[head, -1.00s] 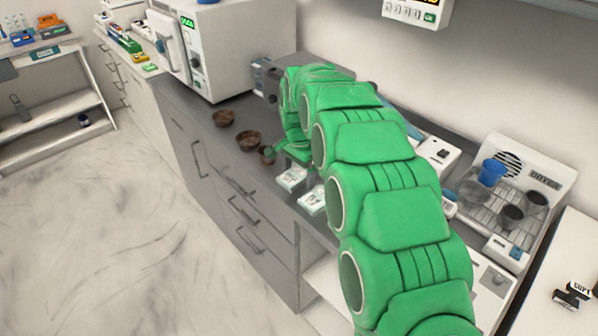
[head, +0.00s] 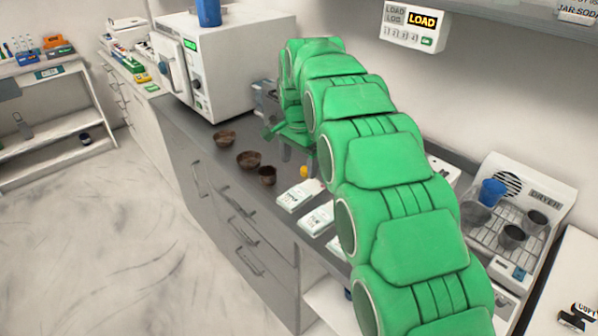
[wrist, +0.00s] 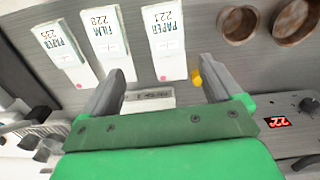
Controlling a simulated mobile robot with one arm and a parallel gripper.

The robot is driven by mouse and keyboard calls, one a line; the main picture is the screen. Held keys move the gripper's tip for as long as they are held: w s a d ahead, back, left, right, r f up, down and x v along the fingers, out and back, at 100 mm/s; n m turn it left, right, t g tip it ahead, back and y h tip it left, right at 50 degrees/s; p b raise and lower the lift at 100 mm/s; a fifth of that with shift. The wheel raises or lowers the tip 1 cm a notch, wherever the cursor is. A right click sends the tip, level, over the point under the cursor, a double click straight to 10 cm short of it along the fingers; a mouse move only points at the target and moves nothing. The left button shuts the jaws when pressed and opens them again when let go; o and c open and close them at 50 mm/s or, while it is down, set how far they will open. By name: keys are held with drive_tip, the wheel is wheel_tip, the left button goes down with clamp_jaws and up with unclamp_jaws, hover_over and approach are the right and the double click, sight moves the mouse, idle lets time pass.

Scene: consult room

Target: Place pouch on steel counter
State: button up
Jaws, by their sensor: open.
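Several white pouches lie flat on the grey steel counter (head: 190,127). The nearest pouch to my gripper (head: 300,194) has another pouch (head: 319,218) beside it; a further one is partly behind my arm. In the wrist view they read PAPER 221 (wrist: 164,42), FILM 228 (wrist: 108,42) and PAPER 235 (wrist: 63,48). My gripper (head: 288,150) is open and empty above the counter, beyond the pouches in the head view. In the wrist view, the PAPER 221 pouch lies ahead of my open fingers (wrist: 160,84). A pale labelled strip (wrist: 150,98) shows between them.
Brown bowls (head: 248,160) stand left of the pouches, and a small orange thing (head: 304,171) is by my gripper. A white oven-like device (head: 225,65) stands behind. A drying rack (head: 515,215) with cups is at right. Some counter between bowls and pouches is bare.

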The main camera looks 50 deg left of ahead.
drive_tip(key=shift+r, duration=0.4)
drive_tip(key=shift+g, duration=0.3)
drive_tip(key=w+d+r, duration=0.2)
drive_tip(key=d+r, duration=0.1)
drive_tip(key=d, duration=1)
drive_tip(key=w+d+r, duration=0.2)
drive_tip(key=d+r, duration=0.1)
drive_tip(key=d, duration=1)
drive_tip(key=w+d+r, duration=0.2)
drive_tip(key=d+r, duration=0.1)
drive_tip(key=d, duration=1.1)
drive_tip(key=shift+w+r, duration=0.2)
drive_tip(key=shift+w, duration=0.05)
drive_tip(key=s+d, duration=0.5)
drive_tip(key=d, duration=0.3)
drive_tip(key=s+d, duration=0.4)
drive_tip(key=d, duration=0.4)
drive_tip(key=s+d+f, duration=0.2)
drive_tip(key=s+d, duration=0.3)
drive_tip(key=s, duration=0.3)
drive_tip(key=s+d+f+g, duration=0.1)
drive_tip(key=s+d+f, duration=0.2)
drive_tip(key=s+d, duration=0.3)
drive_tip(key=s, duration=0.3)
drive_tip(key=shift+s+f+m, duration=0.2)
drive_tip(key=shift+s+m, duration=0.05)
drive_tip(key=shift+m, duration=0.05)
